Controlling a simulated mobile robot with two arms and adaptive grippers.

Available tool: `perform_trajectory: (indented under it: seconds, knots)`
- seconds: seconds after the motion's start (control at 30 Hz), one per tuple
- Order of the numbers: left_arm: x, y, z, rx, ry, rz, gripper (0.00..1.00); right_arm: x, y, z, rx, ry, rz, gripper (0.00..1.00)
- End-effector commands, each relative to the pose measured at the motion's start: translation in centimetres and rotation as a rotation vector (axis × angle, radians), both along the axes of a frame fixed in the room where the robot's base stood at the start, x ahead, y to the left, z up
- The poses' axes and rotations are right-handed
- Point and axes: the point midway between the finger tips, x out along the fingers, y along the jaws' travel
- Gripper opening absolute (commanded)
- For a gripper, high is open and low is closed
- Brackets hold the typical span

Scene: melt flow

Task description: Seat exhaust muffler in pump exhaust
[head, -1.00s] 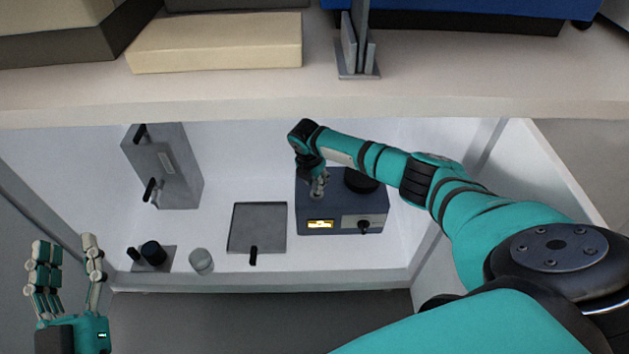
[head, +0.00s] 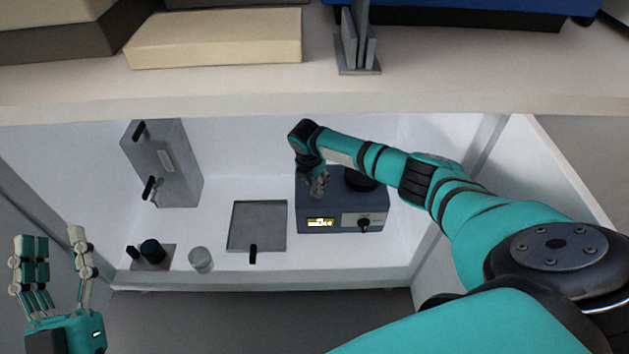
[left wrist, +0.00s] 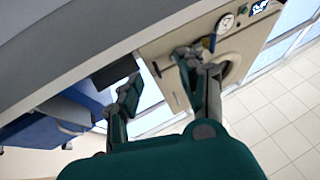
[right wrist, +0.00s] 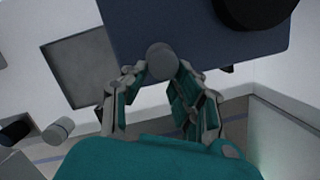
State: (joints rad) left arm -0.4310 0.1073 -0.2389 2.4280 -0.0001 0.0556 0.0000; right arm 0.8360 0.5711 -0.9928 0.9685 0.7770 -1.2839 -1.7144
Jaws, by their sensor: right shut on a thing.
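The pump is a dark blue-grey box (head: 330,212) with a lit yellow display and a black knob on its front, standing in the white cabinet. My right gripper (head: 318,186) is over the left part of the pump's top. In the right wrist view, the right gripper (right wrist: 160,92) is shut around a small grey cylinder, the muffler (right wrist: 162,62), whose round end faces the camera. The muffler's lower end and the exhaust opening are hidden, so I cannot tell if it is seated. My left gripper (head: 52,245) is open and empty at the lower left, outside the cabinet.
A grey square tray (head: 257,226) lies left of the pump. A grey upright box (head: 165,165) with black handles stands at the back left. A clear-grey cylinder (head: 201,260) and a black-knobbed plate (head: 165,262) sit near the front edge. A shelf (head: 200,92) overhangs the cabinet.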

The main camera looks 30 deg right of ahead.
Motion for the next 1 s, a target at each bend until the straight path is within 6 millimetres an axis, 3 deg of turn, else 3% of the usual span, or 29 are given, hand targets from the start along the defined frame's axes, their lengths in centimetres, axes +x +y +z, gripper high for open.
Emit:
perform_trajectory:
  seconds: [0.93, 0.97, 1.0]
  knots:
    - [-1.2, 0.1, 2.0, -0.038, -0.133, -0.006, 0.4, 0.0, 0.0, -0.9, 0.0, 0.0, 0.0, 0.0]
    - [-1.2, 0.1, 2.1, -0.039, -0.136, -0.006, 0.4, 0.0, 0.0, -0.9, 0.0, 0.0, 0.0, 0.31]
    - [-1.2, 0.1, 2.1, -0.038, -0.137, -0.007, 0.4, 0.0, 0.0, -0.9, 0.0, 0.0, 0.0, 0.36]
